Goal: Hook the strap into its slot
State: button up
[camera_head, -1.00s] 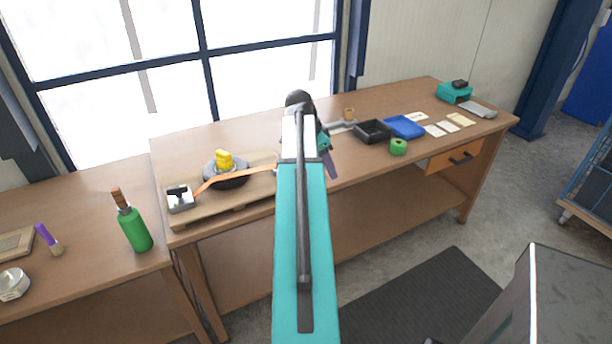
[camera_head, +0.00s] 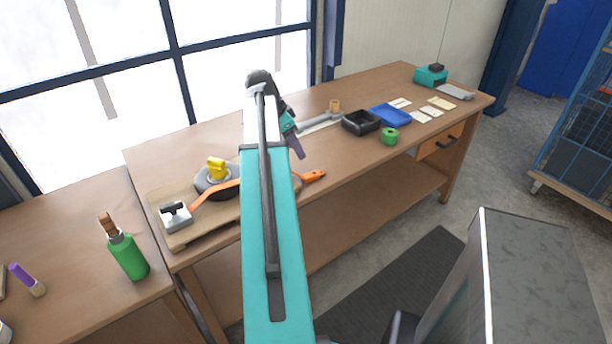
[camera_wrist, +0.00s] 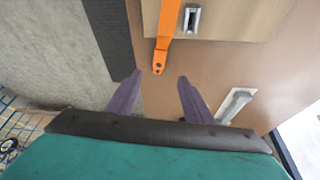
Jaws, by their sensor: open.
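The orange strap (camera_head: 215,188) runs from a metal clamp block (camera_head: 175,214) on a wooden board (camera_head: 170,240), past a dark round part with a yellow top (camera_head: 217,170), and behind my arm. Its orange end (camera_head: 314,176) shows right of my arm, over the bench front. In the wrist view the strap end (camera_wrist: 160,55), with a small hole, lies just beyond the gap between my fingertips. A metal piece with a dark opening, perhaps the slot (camera_wrist: 192,19), sits on the board beside the strap. My gripper (camera_wrist: 160,78) is open and empty, its purple fingers apart from the strap.
A black tray (camera_head: 361,123), a blue tray (camera_head: 390,115) and a green roll (camera_head: 390,136) stand on the bench to the right. A grey cabinet (camera_head: 530,280) is at the lower right.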

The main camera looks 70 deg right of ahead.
dwell(0.3)
jog(key=p, duration=0.2)
send_over(311, 174)
jog(key=w+a, duration=0.2)
jog(key=shift+f, duration=3.95)
jog(key=shift+s, duration=0.1)
jog(key=shift+p+x, duration=0.85)
jog(key=shift+x, duration=0.55)
jog(key=shift+p+x, duration=0.3)
jog(key=shift+x, duration=0.9)
jog(key=shift+s, duration=0.1)
jog(key=shift+c, duration=0.4)
jog(key=c, duration=1.1)
